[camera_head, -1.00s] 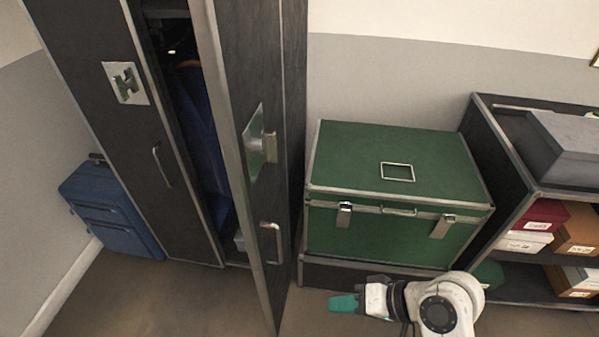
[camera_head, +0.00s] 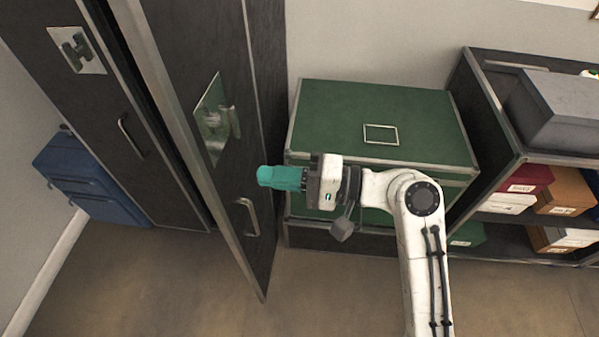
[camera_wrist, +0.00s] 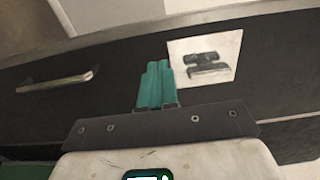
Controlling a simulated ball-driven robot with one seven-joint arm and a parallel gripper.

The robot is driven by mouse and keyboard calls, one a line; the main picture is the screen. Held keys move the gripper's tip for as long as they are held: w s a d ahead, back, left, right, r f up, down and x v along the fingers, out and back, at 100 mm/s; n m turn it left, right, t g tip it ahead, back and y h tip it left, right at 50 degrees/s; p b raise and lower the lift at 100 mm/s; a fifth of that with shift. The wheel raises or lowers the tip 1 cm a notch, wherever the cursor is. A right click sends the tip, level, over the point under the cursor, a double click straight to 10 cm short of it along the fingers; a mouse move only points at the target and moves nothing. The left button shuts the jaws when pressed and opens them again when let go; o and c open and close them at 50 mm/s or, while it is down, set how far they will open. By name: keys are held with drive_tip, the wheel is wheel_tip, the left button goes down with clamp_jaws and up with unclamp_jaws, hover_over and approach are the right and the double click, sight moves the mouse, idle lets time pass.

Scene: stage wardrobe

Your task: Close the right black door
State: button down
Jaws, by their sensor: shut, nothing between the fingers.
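The right black door (camera_head: 180,70) of the wardrobe stands partly open in the head view, its outer face turned toward my arm. It has a silver handle (camera_head: 247,217) and a pale plate with a latch (camera_head: 213,122). My gripper (camera_head: 262,176), with teal fingers, is shut and empty, just right of the door between plate and handle. In the wrist view the fingers (camera_wrist: 157,68) point at the door face (camera_wrist: 120,70), between the handle (camera_wrist: 55,82) and the plate (camera_wrist: 205,58). I cannot tell whether they touch it.
The left black door (camera_head: 85,110) appears closed. A green trunk (camera_head: 380,115) stands behind my arm, and a dark shelf (camera_head: 497,115) with boxes stands to the right. A blue case (camera_head: 95,180) sits at far left. Floor in front (camera_head: 150,285) is clear.

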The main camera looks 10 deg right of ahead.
sight(216, 170)
drive_tip(key=p+x, duration=0.1)
drive_tip(key=x, duration=0.6)
drive_tip(key=shift+s+a, duration=0.1)
